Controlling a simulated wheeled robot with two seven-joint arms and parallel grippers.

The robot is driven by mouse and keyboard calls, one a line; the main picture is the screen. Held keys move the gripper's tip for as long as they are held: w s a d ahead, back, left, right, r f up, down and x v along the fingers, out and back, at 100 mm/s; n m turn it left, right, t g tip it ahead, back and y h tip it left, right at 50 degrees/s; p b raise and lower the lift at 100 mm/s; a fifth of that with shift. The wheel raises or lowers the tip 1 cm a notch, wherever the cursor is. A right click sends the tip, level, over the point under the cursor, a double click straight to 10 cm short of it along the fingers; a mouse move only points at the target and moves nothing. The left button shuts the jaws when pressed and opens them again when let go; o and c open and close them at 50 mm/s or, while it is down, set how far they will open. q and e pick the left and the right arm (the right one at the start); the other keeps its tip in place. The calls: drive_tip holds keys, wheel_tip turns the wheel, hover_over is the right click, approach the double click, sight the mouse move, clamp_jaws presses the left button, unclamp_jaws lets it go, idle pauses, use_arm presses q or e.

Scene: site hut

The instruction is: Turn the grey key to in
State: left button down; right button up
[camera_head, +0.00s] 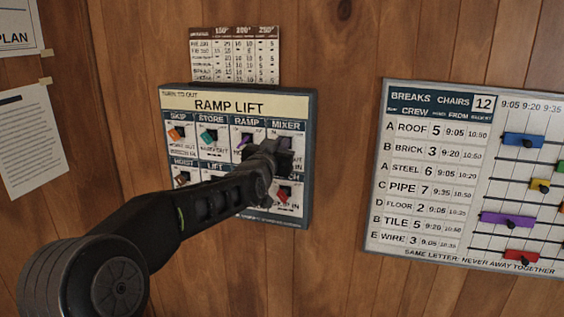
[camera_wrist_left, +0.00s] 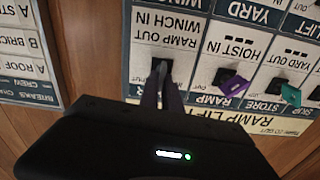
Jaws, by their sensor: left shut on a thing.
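The ramp lift key board (camera_head: 252,104) hangs on the wood wall in the head view. My left gripper (camera_head: 275,148) reaches its upper right MIXER place and is shut on the key there, taken as the grey key. In the left wrist view, upside down, the gripper (camera_wrist_left: 168,85) closes at a dark slot over a label with RAMP OUT and WINCH IN. My right gripper is not in view.
Beside it are a purple key (camera_head: 243,142), a teal key (camera_head: 209,135) and an orange key (camera_head: 177,133). A red key (camera_head: 281,196) sits below, close to my gripper. A breaks board (camera_head: 430,90) with coloured sliders hangs right. Bare wall lies between the boards.

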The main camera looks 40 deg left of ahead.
use_arm(q)
drive_tip(key=n+b, duration=0.4)
drive_tip(key=shift+a+f+n, duration=0.2)
drive_tip(key=shift+f+n, duration=0.1)
drive_tip(key=shift+n, duration=0.1)
drive_tip(key=n+b, duration=0.2)
drive_tip(key=n, duration=0.2)
drive_tip(key=shift+s+a+r, duration=0.1)
drive_tip(key=c, duration=1.6)
unclamp_jaws()
drive_tip(key=shift+o, duration=0.2)
drive_tip(key=shift+s+r, duration=0.1)
drive_tip(key=v, duration=0.7)
drive_tip(key=shift+s+p, duration=0.3)
drive_tip(key=shift+p, duration=0.15)
